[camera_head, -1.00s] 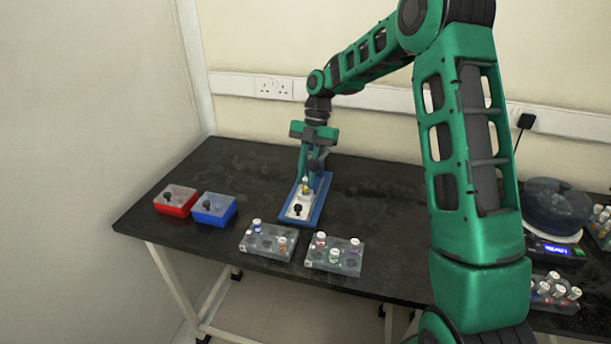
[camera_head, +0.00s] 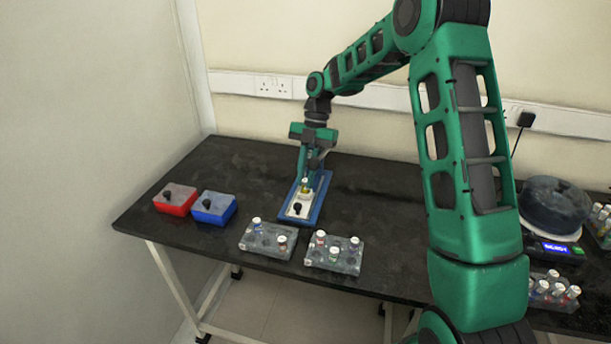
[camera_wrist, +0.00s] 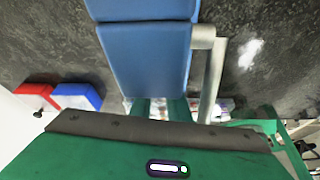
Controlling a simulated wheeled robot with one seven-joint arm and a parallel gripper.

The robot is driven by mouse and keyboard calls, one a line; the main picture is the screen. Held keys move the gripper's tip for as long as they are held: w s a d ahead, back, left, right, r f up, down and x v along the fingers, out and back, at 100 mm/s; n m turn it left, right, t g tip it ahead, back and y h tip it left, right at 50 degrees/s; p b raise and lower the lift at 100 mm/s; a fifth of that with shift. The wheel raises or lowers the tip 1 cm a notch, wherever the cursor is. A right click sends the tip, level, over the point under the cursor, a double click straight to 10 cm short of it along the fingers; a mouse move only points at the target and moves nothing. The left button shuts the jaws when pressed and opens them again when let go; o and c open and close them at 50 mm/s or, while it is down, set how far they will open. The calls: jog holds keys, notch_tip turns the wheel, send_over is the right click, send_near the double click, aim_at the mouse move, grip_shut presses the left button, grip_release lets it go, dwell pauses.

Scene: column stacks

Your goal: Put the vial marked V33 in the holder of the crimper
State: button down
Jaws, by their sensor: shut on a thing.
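The crimper (camera_head: 315,208) is a blue device with a pale plate and a black knob, near the middle of the bench. It fills the upper middle of the wrist view as a blue body (camera_wrist: 148,60) with a grey bar beside it. My gripper (camera_head: 308,178) points down over the crimper and is shut on a small vial (camera_head: 304,187) with a yellowish part. The vial is upright at the crimper's holder; I cannot tell whether it is seated. Its mark is too small to read. The wrist view hides the vial behind my gripper and the crimper.
Two clear racks with capped vials (camera_head: 268,242) (camera_head: 335,254) stand in front of the crimper. A red box (camera_head: 175,203) and a blue box (camera_head: 213,212) stand left. A round device with a lit display (camera_head: 553,248) and more vials are right. Bench behind the boxes is clear.

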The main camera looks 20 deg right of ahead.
jog(key=shift+f, duration=0.55)
dwell(0.4)
jog(key=c, duration=1.6)
grip_release()
jog(key=shift+d, duration=0.1)
jog(key=shift+c, duration=1.2)
jog(key=shift+o, duration=0.6)
jog(key=shift+o, duration=0.7)
jog(key=shift+r, duration=3.05)
